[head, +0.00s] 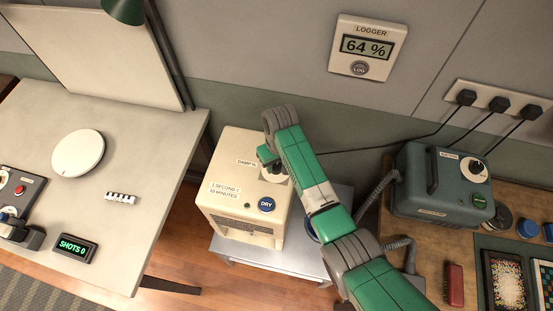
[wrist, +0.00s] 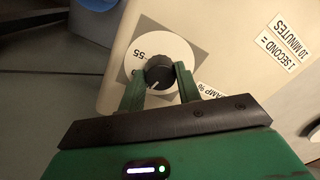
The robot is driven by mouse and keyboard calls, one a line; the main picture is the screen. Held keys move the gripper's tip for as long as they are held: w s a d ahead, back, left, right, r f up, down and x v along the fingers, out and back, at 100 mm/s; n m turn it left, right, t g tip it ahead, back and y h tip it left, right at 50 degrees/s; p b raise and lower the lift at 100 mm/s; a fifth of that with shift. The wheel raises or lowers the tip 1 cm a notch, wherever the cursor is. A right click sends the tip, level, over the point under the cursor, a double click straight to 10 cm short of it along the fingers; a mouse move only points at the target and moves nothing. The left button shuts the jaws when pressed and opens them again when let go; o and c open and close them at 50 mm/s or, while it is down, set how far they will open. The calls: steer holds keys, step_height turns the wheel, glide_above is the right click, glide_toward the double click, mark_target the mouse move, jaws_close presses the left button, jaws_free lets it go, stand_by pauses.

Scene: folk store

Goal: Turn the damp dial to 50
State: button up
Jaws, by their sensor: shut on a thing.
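The damp dial (wrist: 159,71) is a black knob on a white round scale, seen from above in the wrist view. The number 55 shows on the scale, upside down, at the knob's upper left; other numbers are hidden or unreadable. My gripper (wrist: 160,80) is shut on the knob, with one green finger on each side of it. In the head view my green and grey arm reaches to the top of the cream dryer box (head: 235,220), and my gripper (head: 270,165) covers most of the dial there. The box bears a "DAMP %" label beside the dial.
A blue DRY button (head: 266,204) is on the cream box near the dial. The wall logger (head: 367,47) reads 64 %. A blue-grey machine (head: 440,190) stands on the right bench. A white table (head: 110,230) with a round white disc (head: 78,153) is at the left.

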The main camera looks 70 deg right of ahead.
mark_target(278, 165)
steer(key=m+p, duration=0.2)
steer(key=m, duration=0.1)
steer(key=shift+r, duration=0.15)
steer(key=shift+m+p, duration=0.9)
steer(key=shift+m, duration=1)
steer(key=o, duration=1)
steer(key=shift+c, duration=0.2)
steer(key=r, duration=0.3)
steer(key=r+p, duration=0.1)
steer(key=r, duration=0.3)
steer(key=shift+s+r, duration=0.2)
steer(key=shift+r, duration=0.05)
